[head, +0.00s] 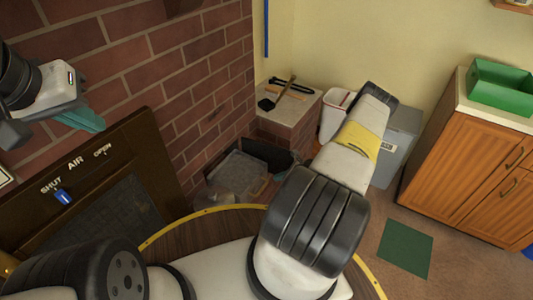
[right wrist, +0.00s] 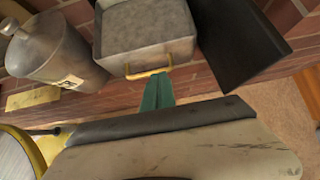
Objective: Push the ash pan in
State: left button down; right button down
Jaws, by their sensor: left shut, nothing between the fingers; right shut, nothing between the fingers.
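The ash pan is a grey metal box filled with grey ash. In the right wrist view the ash pan (right wrist: 120,48) is at the top centre, with a yellow handle (right wrist: 148,73) on its near face. In the head view the ash pan (head: 240,168) sits low by the brick wall. My right gripper (right wrist: 158,82) is shut and empty, its teal fingertips just below the handle; I cannot tell whether they touch it. In the head view its fingers are mostly hidden behind my right arm. My left gripper (head: 88,121) is shut and empty, high at the left.
A dark panel (right wrist: 235,42) stands right of the pan. A metal canister (right wrist: 62,50) stands left of it. A stove front with an AIR slider (head: 62,196) is at the left. A grey bin (head: 398,145) and wooden cabinet (head: 470,150) stand right. Floor shows around a green mat (head: 405,248).

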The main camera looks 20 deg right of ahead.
aim_at(259, 177)
jog(key=w+a+f, duration=0.1)
jog(key=w, duration=0.1)
jog(key=w+a+f, duration=0.1)
jog(key=w+a, duration=0.1)
jog(key=w+a+f, duration=0.1)
jog(key=f, duration=0.1)
jog(key=shift+w+a, duration=0.3)
jog(key=shift+w, duration=0.1)
jog(key=shift+w+a, duration=0.15)
jog(key=shift+w, duration=0.15)
